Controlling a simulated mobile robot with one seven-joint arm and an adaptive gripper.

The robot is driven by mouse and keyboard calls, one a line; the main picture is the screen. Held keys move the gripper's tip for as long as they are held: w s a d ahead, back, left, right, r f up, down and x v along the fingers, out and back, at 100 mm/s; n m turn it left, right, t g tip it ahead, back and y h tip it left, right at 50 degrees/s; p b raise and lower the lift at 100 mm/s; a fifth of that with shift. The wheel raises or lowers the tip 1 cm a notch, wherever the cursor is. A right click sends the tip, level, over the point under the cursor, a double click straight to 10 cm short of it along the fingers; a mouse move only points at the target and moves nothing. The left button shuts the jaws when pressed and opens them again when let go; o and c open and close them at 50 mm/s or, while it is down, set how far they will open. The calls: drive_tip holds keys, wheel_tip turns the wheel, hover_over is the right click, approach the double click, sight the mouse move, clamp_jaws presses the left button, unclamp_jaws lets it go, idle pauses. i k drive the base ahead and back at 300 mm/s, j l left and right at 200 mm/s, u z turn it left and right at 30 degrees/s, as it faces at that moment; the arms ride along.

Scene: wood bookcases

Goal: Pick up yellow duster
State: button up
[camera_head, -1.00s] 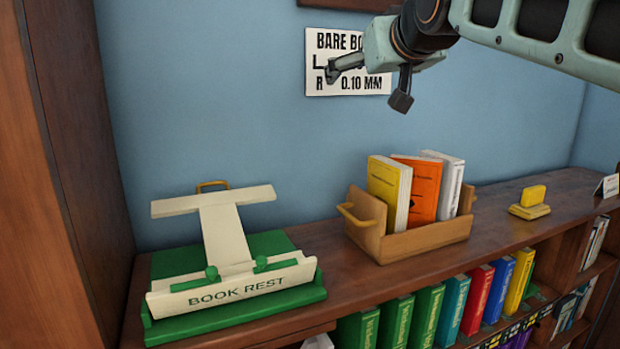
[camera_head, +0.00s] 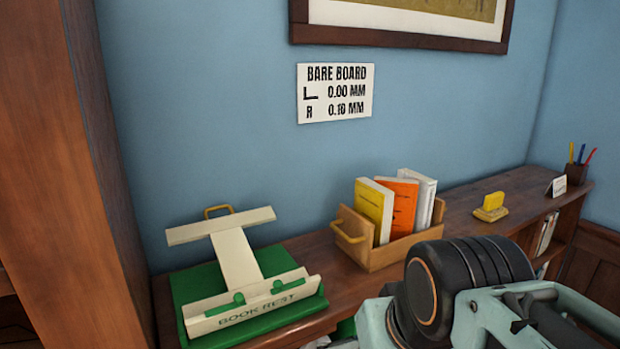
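The yellow duster (camera_head: 491,207) appears to be the small yellow block-like thing on the bookcase top, toward the right. It has an upright yellow piece on a flatter yellow base, and nothing touches it. My arm fills the lower right, with a large black joint and pale green links, in front of the bookcase and below the duster. I cannot make out my gripper's fingertips in this view.
A wooden book box (camera_head: 350,235) with several books stands in the middle of the bookcase top (camera_head: 465,223). A green and cream book rest (camera_head: 240,255) is at left. A small white card (camera_head: 556,186) and a pen pot (camera_head: 577,174) stand right of the duster.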

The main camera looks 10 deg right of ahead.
sight(491, 211)
drive_tip(key=z, duration=1.4)
drive_tip(key=i+l, duration=0.1)
drive_tip(key=i, duration=0.25)
drive_tip(key=i+l+u, duration=0.15)
drive_tip(key=i, duration=0.2)
